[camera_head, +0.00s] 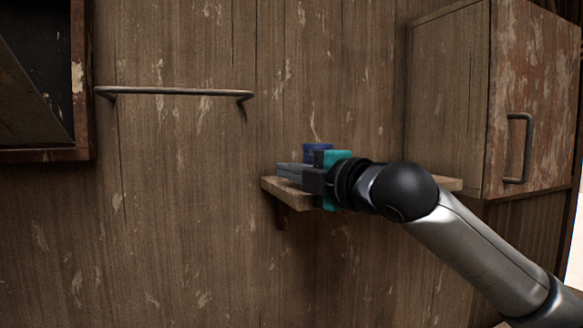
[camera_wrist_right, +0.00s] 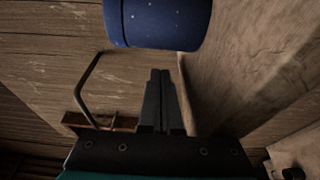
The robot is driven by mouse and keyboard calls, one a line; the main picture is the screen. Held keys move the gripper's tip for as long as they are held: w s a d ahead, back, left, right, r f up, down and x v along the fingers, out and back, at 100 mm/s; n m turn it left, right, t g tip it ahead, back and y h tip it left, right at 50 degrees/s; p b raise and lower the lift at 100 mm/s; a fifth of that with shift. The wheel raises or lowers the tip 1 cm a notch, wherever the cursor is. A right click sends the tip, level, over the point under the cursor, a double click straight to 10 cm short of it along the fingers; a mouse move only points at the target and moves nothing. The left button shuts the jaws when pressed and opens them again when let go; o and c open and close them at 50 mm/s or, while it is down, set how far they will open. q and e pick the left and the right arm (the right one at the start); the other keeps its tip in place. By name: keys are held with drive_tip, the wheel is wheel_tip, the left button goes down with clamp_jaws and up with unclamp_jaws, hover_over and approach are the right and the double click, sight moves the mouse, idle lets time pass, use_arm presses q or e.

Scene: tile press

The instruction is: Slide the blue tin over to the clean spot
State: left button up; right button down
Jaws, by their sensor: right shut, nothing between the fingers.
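The blue tin (camera_head: 317,151) stands on a small wooden wall shelf (camera_head: 290,192), partly hidden behind my right gripper in the head view. In the right wrist view the dark blue, white-speckled tin (camera_wrist_right: 157,22) fills the top middle, cut off by the frame edge. My right gripper (camera_head: 282,171) is over the left part of the shelf, its fingers pointing left. I cannot make out a clean spot on the shelf. My left gripper is out of view.
A metal rail (camera_head: 175,91) is fixed to the worn plank wall left of the shelf. A closed wooden cabinet (camera_head: 455,105) with a handle (camera_head: 518,148) is at the right. An open, dark cabinet (camera_head: 84,100) is at the far left. The wall below is clear.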

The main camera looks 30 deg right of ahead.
drive_tip(key=shift+s+d, duration=0.2)
drive_tip(key=shift+d, duration=1.15)
drive_tip(key=shift+d+f, duration=0.1)
drive_tip(key=shift+d, duration=0.1)
